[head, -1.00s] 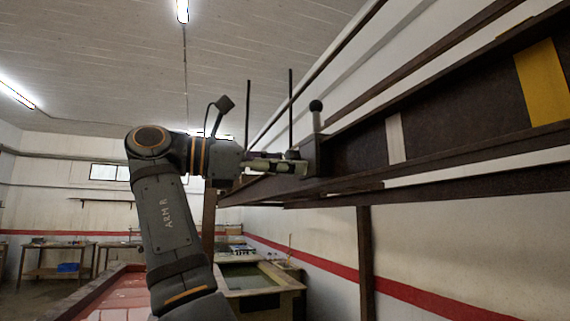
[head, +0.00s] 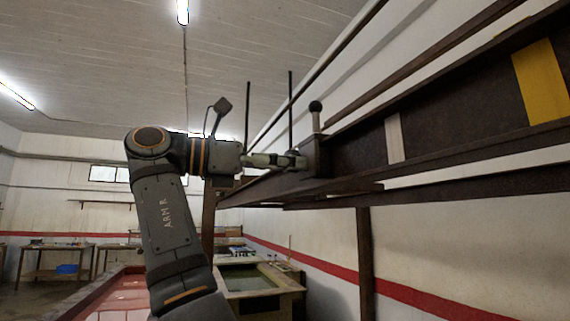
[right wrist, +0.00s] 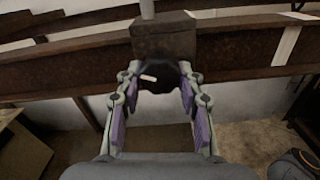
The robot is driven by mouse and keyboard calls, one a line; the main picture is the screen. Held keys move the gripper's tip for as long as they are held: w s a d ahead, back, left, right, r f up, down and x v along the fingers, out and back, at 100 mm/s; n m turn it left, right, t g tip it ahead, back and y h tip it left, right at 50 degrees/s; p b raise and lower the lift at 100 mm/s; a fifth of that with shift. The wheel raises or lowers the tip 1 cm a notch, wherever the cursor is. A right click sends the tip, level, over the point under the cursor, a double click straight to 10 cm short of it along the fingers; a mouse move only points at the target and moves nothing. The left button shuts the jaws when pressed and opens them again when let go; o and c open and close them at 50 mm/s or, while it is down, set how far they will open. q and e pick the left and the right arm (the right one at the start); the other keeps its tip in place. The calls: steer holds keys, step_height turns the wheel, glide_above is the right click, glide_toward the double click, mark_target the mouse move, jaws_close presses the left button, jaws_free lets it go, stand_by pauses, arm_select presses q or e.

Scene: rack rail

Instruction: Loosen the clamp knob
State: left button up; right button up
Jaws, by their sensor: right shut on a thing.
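The clamp block (head: 318,152) is a dark brown box on the rail, with a grey post and dark ball top (head: 315,106) above it. It also shows at the top middle of the right wrist view (right wrist: 163,40). The clamp knob (right wrist: 158,72) is a dark round shape on the block's face, with a short pale mark on it. My right gripper (head: 292,160) has its fingers on either side of the knob and is shut on it. The fingers also show in the right wrist view (right wrist: 160,84), with purple pads. In the head view the fingers mostly hide the knob. My left gripper is not in view.
The long dark rail (head: 450,120) runs from the block to the upper right, with a pale strip (head: 394,138) and a yellow band (head: 541,82) on it. Thin upright rods stand behind my gripper. A dark post (head: 365,260) stands below the rail. A tank (head: 262,303) stands lower down.

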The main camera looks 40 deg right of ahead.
steer(key=shift+f, duration=0.1)
steer(key=o, duration=1.2)
steer(key=shift+d, duration=0.1)
